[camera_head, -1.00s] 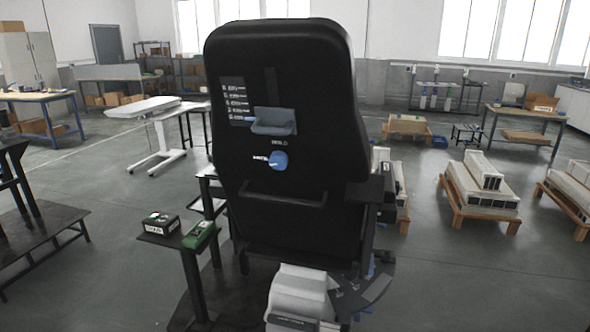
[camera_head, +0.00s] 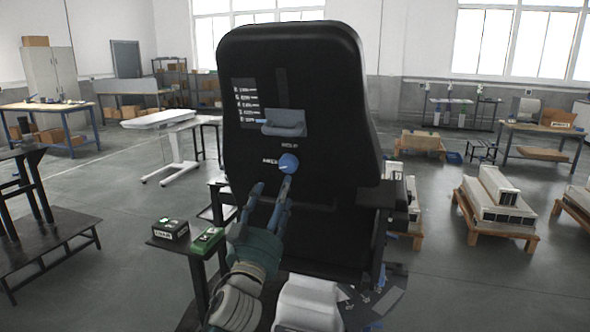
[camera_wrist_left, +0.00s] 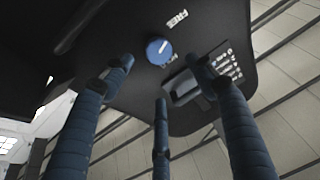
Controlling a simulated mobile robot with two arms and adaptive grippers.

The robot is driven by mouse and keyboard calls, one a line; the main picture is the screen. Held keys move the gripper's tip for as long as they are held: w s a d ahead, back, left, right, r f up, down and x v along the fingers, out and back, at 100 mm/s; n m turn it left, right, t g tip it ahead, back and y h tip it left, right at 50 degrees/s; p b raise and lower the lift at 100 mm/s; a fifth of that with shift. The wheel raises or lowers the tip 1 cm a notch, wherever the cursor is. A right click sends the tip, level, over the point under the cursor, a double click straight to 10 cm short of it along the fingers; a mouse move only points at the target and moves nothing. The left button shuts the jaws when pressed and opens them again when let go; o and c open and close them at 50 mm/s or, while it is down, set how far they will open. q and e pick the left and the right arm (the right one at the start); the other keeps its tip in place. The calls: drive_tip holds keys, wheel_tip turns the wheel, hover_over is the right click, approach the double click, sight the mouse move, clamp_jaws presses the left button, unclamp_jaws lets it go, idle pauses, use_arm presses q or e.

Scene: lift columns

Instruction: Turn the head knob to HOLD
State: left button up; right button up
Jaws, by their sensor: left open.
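The head knob (camera_head: 288,163) is a round blue knob on the back of a black padded chair-like backrest (camera_head: 330,100). A label above it reads like HOLD; another small label sits left of it. In the left wrist view the knob (camera_wrist_left: 158,51) shows a white mark slanting towards the upper right, where FREE is printed. A second label beside the knob is partly hidden. My left gripper (camera_head: 270,190) is open, its fingers just below and left of the knob, pointing up at it. In the wrist view its fingers (camera_wrist_left: 160,78) surround the knob's area without visible contact. My right gripper is out of view.
A blue-grey bracket (camera_head: 284,123) and a printed list (camera_head: 246,100) are above the knob. A small side stand holds a black box (camera_head: 170,228) and a green box (camera_head: 208,240). Tables and pallets stand farther back.

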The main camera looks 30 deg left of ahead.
sight(287, 166)
use_arm(q)
drive_tip(key=p+x, duration=0.2)
drive_tip(key=x, duration=0.8)
drive_tip(key=shift+w+f, duration=0.1)
drive_tip(key=shift+w, duration=0.05)
drive_tip(key=c, duration=1.1)
